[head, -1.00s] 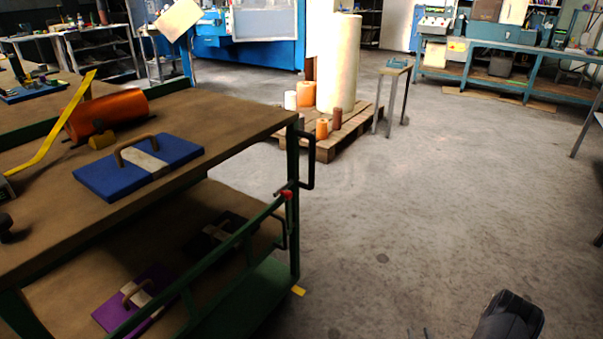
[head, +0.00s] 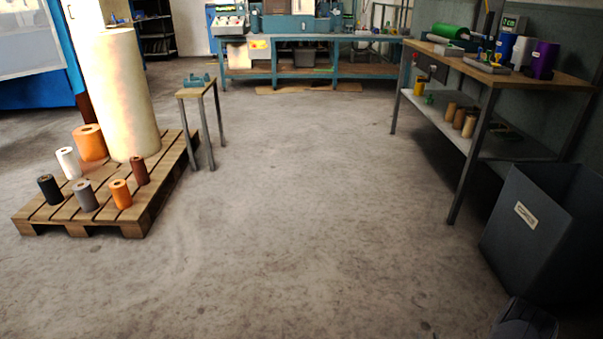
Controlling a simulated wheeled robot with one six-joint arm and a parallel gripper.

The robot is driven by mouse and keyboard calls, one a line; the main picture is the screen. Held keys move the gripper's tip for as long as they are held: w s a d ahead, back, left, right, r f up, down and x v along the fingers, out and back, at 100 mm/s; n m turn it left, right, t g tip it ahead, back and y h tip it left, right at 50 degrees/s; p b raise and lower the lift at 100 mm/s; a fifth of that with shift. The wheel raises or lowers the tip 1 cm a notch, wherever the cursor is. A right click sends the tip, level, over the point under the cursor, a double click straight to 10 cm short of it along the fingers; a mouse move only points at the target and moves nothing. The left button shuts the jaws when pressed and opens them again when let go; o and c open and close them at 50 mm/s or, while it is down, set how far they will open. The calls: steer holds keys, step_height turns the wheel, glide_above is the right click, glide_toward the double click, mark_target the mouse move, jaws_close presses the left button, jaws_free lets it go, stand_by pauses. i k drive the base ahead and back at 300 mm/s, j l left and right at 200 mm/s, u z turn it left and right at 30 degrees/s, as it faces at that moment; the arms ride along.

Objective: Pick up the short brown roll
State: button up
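A short brown roll (head: 139,171) stands upright on a wooden pallet (head: 150,208), near its right edge. A small orange roll (head: 120,194) stands in front of it to the left, and a tall cream roll (head: 125,95) rises behind it. A grey roll (head: 86,196), a black roll (head: 50,188), a white roll (head: 68,163) and a wider orange roll (head: 89,142) share the pallet. A dark part at the bottom right edge may be my gripper (head: 524,320), but its fingers cannot be made out.
A small stool-like stand (head: 197,90) is just right of the pallet. A grey bin (head: 545,225) and a workbench (head: 510,75) with rolls on it stand at the right. The concrete floor (head: 300,190) between is clear.

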mark_target(137, 162)
steer(key=i+u, duration=0.3)
steer(key=i, duration=0.25)
steer(key=i+u, duration=0.25)
steer(key=i, duration=0.35)
steer(key=i+l+u, duration=0.3)
steer(key=i, duration=0.2)
steer(key=i+j+u, duration=0.1)
steer(key=i+u, duration=0.15)
steer(key=i, duration=0.25)
steer(key=i+u, duration=0.2)
steer(key=i, duration=0.25)
steer(key=i+u, duration=0.25)
steer(key=i, duration=0.25)
steer(key=i+l+u, duration=0.25)
steer(key=i, duration=0.25)
steer(key=i+l+u, duration=0.1)
steer(key=i+u, duration=0.15)
steer(key=i, duration=0.2)
steer(key=i+l+u, duration=0.2)
steer(key=i+l, duration=0.15)
steer(key=i, duration=0.1)
